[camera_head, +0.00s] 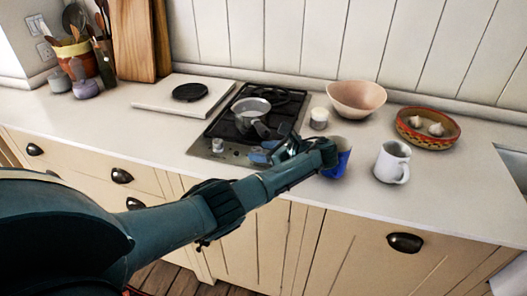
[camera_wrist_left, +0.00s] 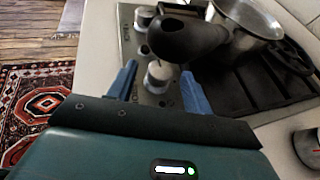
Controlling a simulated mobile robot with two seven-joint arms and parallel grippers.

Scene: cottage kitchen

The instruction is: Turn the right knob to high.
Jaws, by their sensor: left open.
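The hob (camera_head: 235,128) is a dark cooktop with a steel control strip at its front. Its left knob (camera_head: 217,145) shows in the head view and, farther off, in the left wrist view (camera_wrist_left: 145,14). The right knob (camera_wrist_left: 157,78) is a silver cylinder between the two blue fingers of my open left gripper (camera_wrist_left: 159,70). I cannot tell whether the fingers touch it. In the head view my left gripper (camera_head: 262,153) is over the strip's right end and hides that knob. My right gripper is not in view.
A steel saucepan (camera_head: 251,107) stands on the hob, its black handle (camera_wrist_left: 187,40) reaching over the strip close to my gripper. A blue cup (camera_head: 343,162) is beside my wrist. A white mug (camera_head: 392,160), a pink bowl (camera_head: 356,98) and a white jar (camera_head: 319,118) stand to the right.

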